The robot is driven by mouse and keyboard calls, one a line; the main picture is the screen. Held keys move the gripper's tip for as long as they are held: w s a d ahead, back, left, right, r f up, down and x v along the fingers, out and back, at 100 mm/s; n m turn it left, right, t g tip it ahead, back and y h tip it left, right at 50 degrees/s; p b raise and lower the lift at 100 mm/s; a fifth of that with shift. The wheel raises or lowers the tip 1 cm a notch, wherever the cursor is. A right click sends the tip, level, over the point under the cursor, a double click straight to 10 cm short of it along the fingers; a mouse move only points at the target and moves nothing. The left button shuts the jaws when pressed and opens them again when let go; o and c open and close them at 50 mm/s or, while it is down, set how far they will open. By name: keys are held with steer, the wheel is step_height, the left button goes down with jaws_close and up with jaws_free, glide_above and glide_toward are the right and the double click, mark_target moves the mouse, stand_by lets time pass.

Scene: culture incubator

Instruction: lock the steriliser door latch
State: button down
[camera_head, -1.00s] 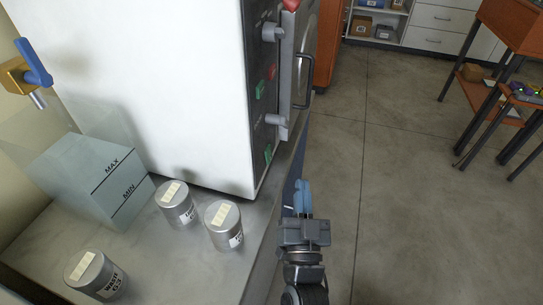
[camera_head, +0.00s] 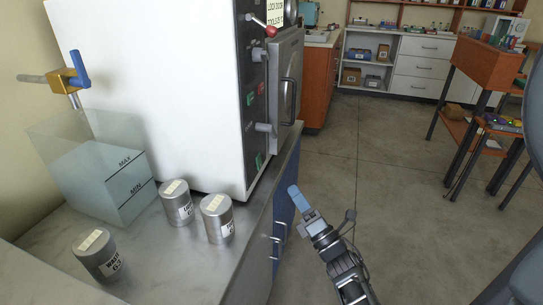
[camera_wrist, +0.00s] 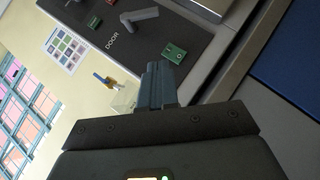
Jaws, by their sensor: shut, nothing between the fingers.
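The steriliser is a white box (camera_head: 150,90) with a dark front panel (camera_head: 252,110) on the steel bench. Its grey door (camera_head: 284,95), with a dark bar handle, stands at the front; I cannot tell whether it is fully shut. A lever with a red ball knob (camera_head: 270,31) sticks out near the panel top, its ball toward the door. Two grey hinge-like pieces sit below it. My gripper (camera_head: 298,197) is shut and empty, low in front of the bench edge, well below the lever and apart from it. The wrist view shows the fingers (camera_wrist: 160,82) below the panel's "DOOR" label (camera_wrist: 112,39).
Several lidded metal canisters (camera_head: 218,218) and a clear water tank (camera_head: 105,185) stand on the bench (camera_head: 190,265). A blue-handled brass valve (camera_head: 72,75) is on the wall. The floor (camera_head: 380,180) to the right is free; a wooden stand (camera_head: 480,65) is farther right.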

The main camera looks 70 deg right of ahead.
steer(key=shift+r, duration=0.1)
steer(key=s+p+x, duration=0.1)
steer(key=x, duration=0.5)
steer(key=d+r+p+x, duration=0.1)
steer(key=p+x, duration=0.1)
steer(key=x, duration=0.4)
steer(key=shift+d+r, duration=0.3)
steer(key=shift+d, duration=0.2)
steer(key=shift+s+d+f+n+b, duration=0.15)
steer(key=shift+n+b, duration=0.15)
steer(key=shift+b, duration=0.45)
steer(key=shift+t+y+b, duration=0.3)
steer(key=shift+t+b, duration=0.1)
